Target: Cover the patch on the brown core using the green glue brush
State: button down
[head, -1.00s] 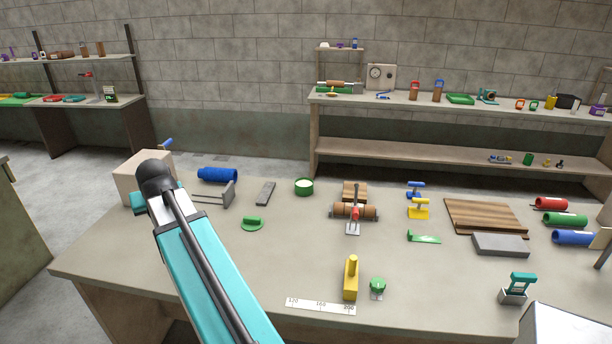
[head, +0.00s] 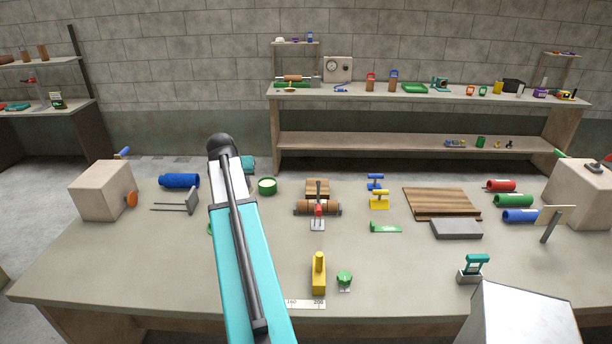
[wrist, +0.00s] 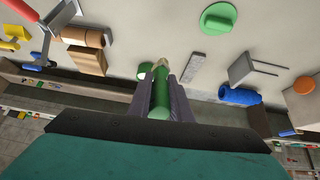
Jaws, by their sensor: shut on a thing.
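In the wrist view my gripper (wrist: 161,78) is shut on the green glue brush (wrist: 160,98), whose pale tip points away from me. In the head view the gripper and brush are hidden behind my arm. The core also shows at the upper left of the wrist view (wrist: 82,37), apart from the brush. I cannot make out the patch clearly.
A green pot (head: 267,187) stands between my arm and the core. A wooden block (head: 318,186) sits behind the core. A yellow-handled tool (head: 319,275) and small green tool (head: 344,280) stand in front. Blue and yellow tools (head: 379,199) stand to the right.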

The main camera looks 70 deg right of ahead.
jog(key=s+d+f+m+g+p, duration=0.1)
jog(key=s+d+f+m+g, duration=0.1)
jog(key=s+d, duration=1.1)
jog(key=s+m+g, duration=0.1)
jog(key=s+m, duration=0.1)
jog(key=s, duration=0.2)
jog(key=shift+s+d+h+p, duration=0.3)
jog(key=shift+s, duration=0.05)
jog(key=shift+d+f, duration=0.1)
jog(key=shift+f+b, duration=0.95)
jog(key=shift+f, duration=1.3)
jog(key=shift+f, duration=0.35)
jog(key=shift+f+b, duration=0.1)
jog(key=shift+b, duration=0.3)
jog(key=shift+s+a, duration=0.2)
jog(key=shift+a, duration=0.45)
